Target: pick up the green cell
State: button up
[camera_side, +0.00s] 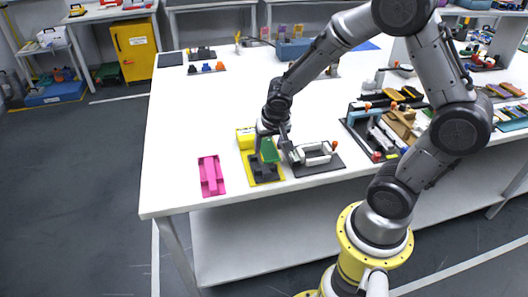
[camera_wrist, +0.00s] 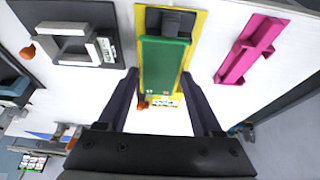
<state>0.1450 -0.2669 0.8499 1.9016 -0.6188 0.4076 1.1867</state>
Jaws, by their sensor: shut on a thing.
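The green cell (camera_wrist: 162,66) is a flat green slab between the two dark fingers of my gripper (camera_wrist: 160,92) in the wrist view. In the side view the green cell (camera_side: 269,150) hangs below my gripper (camera_side: 272,130), tilted, over a yellow-based fixture with a black block (camera_side: 264,172). The yellow base also shows behind the cell in the wrist view (camera_wrist: 199,24). My gripper is shut on the cell. I cannot tell whether the cell still touches the fixture.
A pink holder (camera_side: 211,176) lies to the left. A dark plate with a white and grey fixture (camera_side: 316,156) stands close on the right. A yellow block (camera_side: 245,138) is just behind.

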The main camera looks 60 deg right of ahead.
jog(key=s+r, duration=0.1)
jog(key=r, duration=0.1)
jog(key=s+a+r, duration=0.1)
jog(key=s+r, duration=0.1)
jog(key=shift+s+r, duration=0.1)
jog(key=shift+s, duration=0.05)
jog(key=s+a+r, duration=0.2)
jog(key=s+r, duration=0.1)
jog(key=s, duration=0.5)
jog(key=w+d+n+y, duration=0.1)
jog(key=w+d+n, duration=0.3)
jog(key=w, duration=0.2)
jog(key=s+d+f+m, duration=0.2)
jog(key=d, duration=0.4)
jog(key=s+d+f+m+h, duration=0.1)
jog(key=s+d+f+m, duration=0.1)
jog(key=d, duration=0.4)
jog(key=shift+s+f, duration=0.2)
jog(key=shift+f, duration=0.4)
